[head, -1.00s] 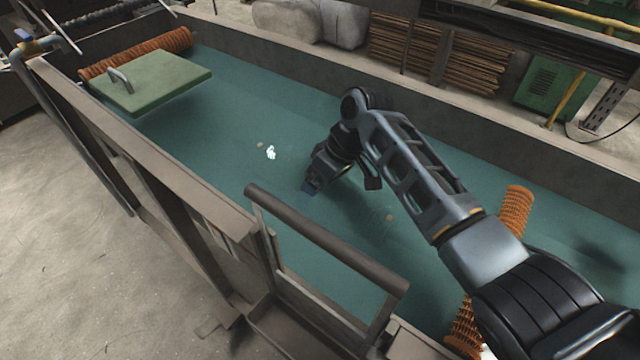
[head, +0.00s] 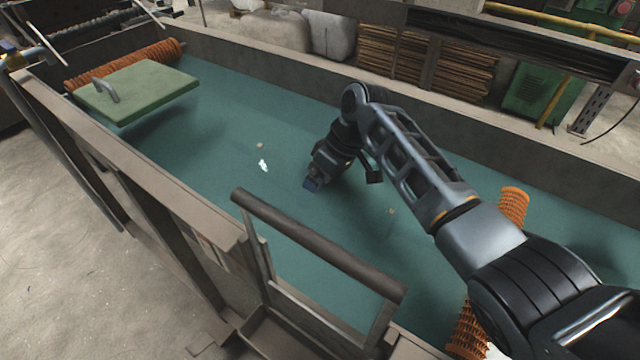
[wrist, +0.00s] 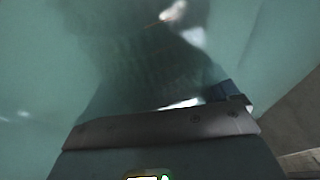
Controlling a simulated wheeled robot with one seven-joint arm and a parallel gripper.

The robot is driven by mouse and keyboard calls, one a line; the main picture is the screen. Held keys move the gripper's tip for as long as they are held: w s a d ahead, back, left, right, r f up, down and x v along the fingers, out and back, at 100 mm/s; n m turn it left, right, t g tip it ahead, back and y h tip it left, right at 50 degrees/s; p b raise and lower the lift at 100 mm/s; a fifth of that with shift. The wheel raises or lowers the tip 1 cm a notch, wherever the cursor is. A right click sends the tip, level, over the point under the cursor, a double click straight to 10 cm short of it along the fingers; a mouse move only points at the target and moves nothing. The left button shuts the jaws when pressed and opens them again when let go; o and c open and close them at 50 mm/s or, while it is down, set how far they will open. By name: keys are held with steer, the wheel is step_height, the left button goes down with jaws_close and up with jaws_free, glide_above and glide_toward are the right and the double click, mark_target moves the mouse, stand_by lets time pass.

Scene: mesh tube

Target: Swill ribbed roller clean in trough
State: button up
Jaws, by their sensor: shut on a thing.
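The trough (head: 150,165) is long and holds murky teal water. My gripper (head: 311,185) reaches down into the middle of it, its tip at the water. In the wrist view a dark, faintly ribbed shape (wrist: 150,65) lies under the water just beyond my gripper (wrist: 165,112). It appears to be the ribbed roller that the jaws are shut on, but murk blurs its outline and the fingertips are hidden. Orange ribbed rollers also show at the trough's far left end (head: 125,64) and at the right (head: 513,205), the latter partly behind my arm.
A green board with a handle (head: 140,90) sits at the far left end. A brown rail (head: 315,245) stands at the near wall. Pale flecks (head: 263,165) lie in the water left of my gripper. Open water lies between the board and my gripper.

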steer(key=shift+s+a+r+p, duration=0.1)
steer(key=shift+s+a+p, duration=0.4)
steer(key=shift+s+p, duration=0.2)
steer(key=shift+s+a+p, duration=0.45)
steer(key=shift+s+p, duration=0.25)
step_height(320, 180, up, 26)
steer(key=p, duration=1)
stand_by(1.1)
stand_by(0.7)
